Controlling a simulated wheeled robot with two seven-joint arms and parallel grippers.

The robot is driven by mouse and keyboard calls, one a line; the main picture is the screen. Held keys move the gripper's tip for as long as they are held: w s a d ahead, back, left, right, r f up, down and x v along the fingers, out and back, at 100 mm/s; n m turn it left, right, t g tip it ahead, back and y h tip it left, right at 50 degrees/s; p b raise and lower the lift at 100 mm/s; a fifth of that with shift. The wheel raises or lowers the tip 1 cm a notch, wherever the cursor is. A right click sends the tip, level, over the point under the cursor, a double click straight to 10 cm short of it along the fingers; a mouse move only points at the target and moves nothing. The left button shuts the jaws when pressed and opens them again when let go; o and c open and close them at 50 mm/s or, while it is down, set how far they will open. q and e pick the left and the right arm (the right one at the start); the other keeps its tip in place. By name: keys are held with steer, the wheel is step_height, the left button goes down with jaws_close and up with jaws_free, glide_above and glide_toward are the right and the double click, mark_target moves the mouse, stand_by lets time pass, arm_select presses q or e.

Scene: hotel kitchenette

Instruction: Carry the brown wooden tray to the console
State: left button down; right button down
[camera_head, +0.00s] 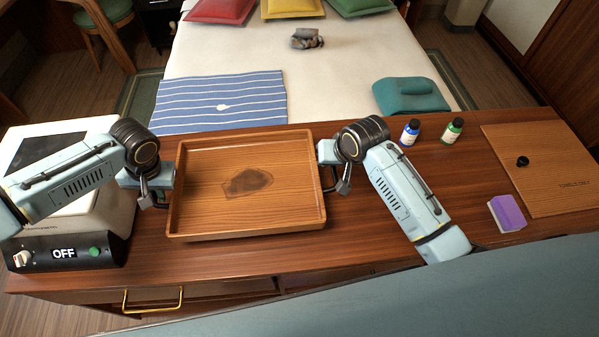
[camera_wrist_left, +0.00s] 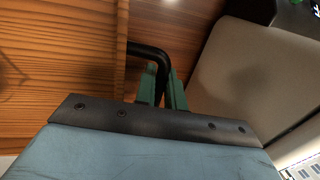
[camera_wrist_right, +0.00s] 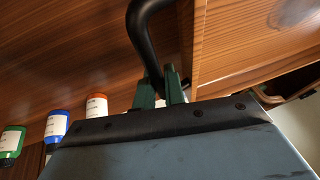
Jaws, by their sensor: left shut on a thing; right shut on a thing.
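The brown wooden tray (camera_head: 247,215) is level in front of me, over the wooden counter; I cannot tell whether it touches the top. It is empty, with a dark stain on its floor. My left gripper (camera_head: 161,197) is shut on the tray's left black handle, which shows in the left wrist view (camera_wrist_left: 150,52). My right gripper (camera_head: 336,184) is shut on the tray's right black handle, which shows in the right wrist view (camera_wrist_right: 142,40). The counter top (camera_head: 385,240) has drawers below; I cannot tell whether it is the console.
An appliance marked OFF (camera_head: 65,253) stands close left of the tray. A blue bottle (camera_head: 409,133), a green bottle (camera_head: 452,131), a purple sponge (camera_head: 508,213) and a wooden board (camera_head: 545,170) are to the right. An orange-capped bottle (camera_wrist_right: 96,106) shows in the right wrist view. A bed (camera_head: 340,75) lies behind.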

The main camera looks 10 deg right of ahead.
arm_select(q)
steer(key=shift+s+a, duration=0.1)
steer(key=shift+a, duration=0.05)
arm_select(e)
steer(key=shift+s+d, duration=0.1)
steer(key=shift+d, duration=0.05)
